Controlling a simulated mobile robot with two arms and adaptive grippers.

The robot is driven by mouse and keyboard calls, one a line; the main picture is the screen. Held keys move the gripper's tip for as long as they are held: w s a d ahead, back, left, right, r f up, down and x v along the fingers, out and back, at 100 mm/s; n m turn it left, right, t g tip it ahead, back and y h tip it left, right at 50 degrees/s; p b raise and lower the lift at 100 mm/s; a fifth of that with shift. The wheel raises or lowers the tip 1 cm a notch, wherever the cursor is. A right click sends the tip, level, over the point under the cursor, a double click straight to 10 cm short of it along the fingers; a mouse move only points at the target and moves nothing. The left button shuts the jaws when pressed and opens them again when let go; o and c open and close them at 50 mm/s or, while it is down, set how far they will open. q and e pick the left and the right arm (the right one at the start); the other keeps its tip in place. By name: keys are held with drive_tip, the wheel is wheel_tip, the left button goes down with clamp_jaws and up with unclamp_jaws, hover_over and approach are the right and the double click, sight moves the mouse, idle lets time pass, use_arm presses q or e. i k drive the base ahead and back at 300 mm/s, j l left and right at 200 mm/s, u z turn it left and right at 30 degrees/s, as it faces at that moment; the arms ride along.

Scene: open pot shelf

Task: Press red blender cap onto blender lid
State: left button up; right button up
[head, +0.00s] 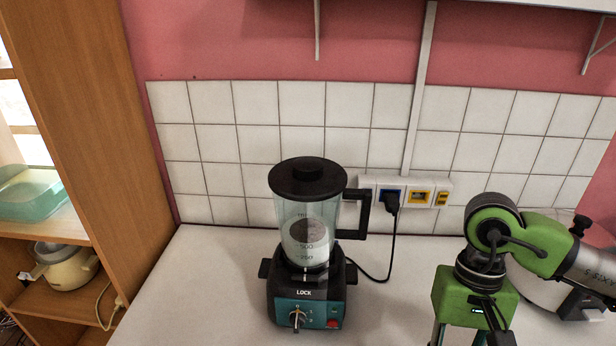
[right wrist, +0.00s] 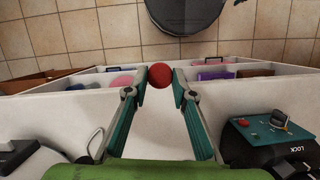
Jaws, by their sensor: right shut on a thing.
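The blender (head: 306,245) stands upright on the counter, its clear jug on a black and teal base. Its black lid (head: 290,188) is on the jug and has a raised black centre; no red cap shows on it. My right gripper (right wrist: 160,74) is shut on the small round red blender cap (right wrist: 161,77), held between its fingertips. In the head view my right arm is right of the blender, apart from it, with the fingertips cut off by the lower edge. The blender base also shows at the lower right of the right wrist view (right wrist: 272,127). My left gripper is out of view.
A black plug and cord run from the wall sockets (head: 420,196) behind the blender. The jug handle (head: 364,212) points right. A wooden shelf (head: 115,150) stands at the left. In the right wrist view, open drawers hold pink and purple things (right wrist: 215,73). The counter (head: 205,275) left of the blender is clear.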

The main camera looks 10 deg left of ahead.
sight(300, 179)
drive_tip(key=u, duration=0.25)
drive_tip(key=l+u, duration=0.4)
drive_tip(key=k+l+u, duration=0.15)
drive_tip(key=l+u, duration=0.25)
drive_tip(key=k+l+u, duration=0.15)
drive_tip(key=l+u, duration=0.3)
drive_tip(key=k+l, duration=0.25)
drive_tip(key=l, duration=0.15)
drive_tip(key=k+l, duration=0.2)
drive_tip(key=l, duration=0.2)
drive_tip(key=u, duration=0.05)
